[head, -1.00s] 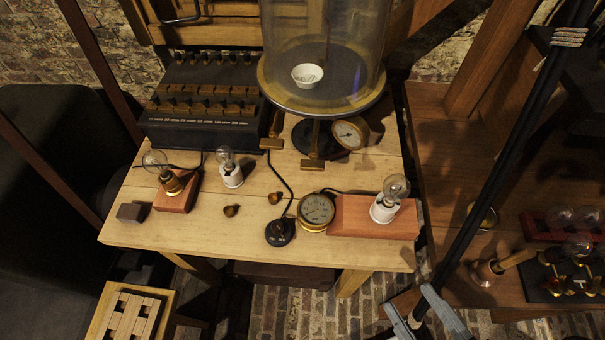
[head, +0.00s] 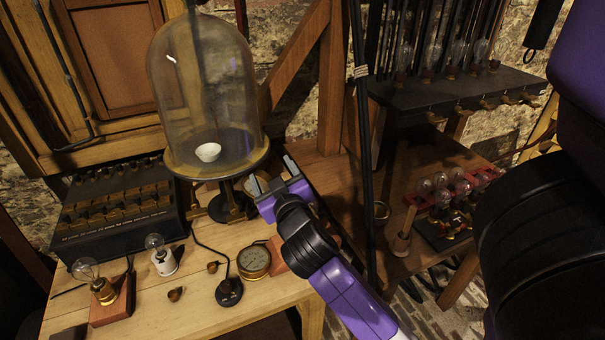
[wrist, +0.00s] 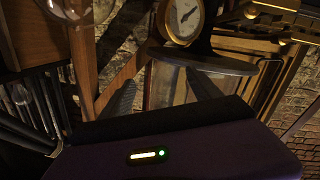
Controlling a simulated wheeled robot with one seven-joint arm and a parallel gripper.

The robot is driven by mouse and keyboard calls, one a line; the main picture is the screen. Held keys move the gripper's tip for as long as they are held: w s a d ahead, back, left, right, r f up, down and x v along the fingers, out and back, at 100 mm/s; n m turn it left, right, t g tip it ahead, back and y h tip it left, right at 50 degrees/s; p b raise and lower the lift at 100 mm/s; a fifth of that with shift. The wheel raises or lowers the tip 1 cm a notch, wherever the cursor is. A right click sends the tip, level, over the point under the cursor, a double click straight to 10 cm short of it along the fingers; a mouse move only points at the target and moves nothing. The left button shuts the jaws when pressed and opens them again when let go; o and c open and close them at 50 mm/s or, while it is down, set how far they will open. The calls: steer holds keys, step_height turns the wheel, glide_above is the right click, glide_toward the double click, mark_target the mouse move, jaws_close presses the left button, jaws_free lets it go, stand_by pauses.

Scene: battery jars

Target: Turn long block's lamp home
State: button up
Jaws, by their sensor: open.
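The long reddish block (head: 277,258) lies at the bench's right end in the head view. Only small parts of it show beside my arm. Its lamp and white socket are hidden there behind my gripper and wrist. My gripper (head: 273,178) is raised over the right side of the bench, close to the bell jar's stand. Its two grey fingers are spread and nothing shows between them. In the wrist view my gripper (wrist: 162,88) is also open. A dial gauge (wrist: 183,18) shows beyond it. I cannot tell for sure whether the long block's lamp shows there.
The glass bell jar (head: 205,100) stands just left of my gripper. A brass gauge (head: 254,262) and a black knob (head: 229,292) lie on the bench. A short block (head: 112,300) with a bulb and a white-socket lamp (head: 164,262) stand left. A black pole (head: 362,150) rises at right.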

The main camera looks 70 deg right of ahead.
steer(key=s+d+r+m+g+y, duration=0.2)
steer(key=s+d+r+m+g, duration=0.3)
steer(key=s+d+m+g, duration=0.75)
steer(key=w+a+f+m+y, duration=0.1)
steer(key=a+m+y, duration=0.2)
steer(key=a, duration=0.1)
steer(key=w+a+f+m+y, duration=0.1)
steer(key=w+a+m+y, duration=0.1)
steer(key=a+m+y, duration=0.2)
steer(key=w+a+f+m+t+y, duration=0.1)
steer(key=a+m+y, duration=0.3)
steer(key=shift+w+a+b, duration=0.3)
steer(key=shift+w+a, duration=0.05)
steer(key=shift+w, duration=0.05)
steer(key=shift+a+f, duration=0.1)
steer(key=shift+f, duration=0.15)
steer(key=f, duration=0.7)
steer(key=shift+s+d+f, duration=0.1)
steer(key=shift+s+d, duration=0.2)
steer(key=shift+s, duration=0.1)
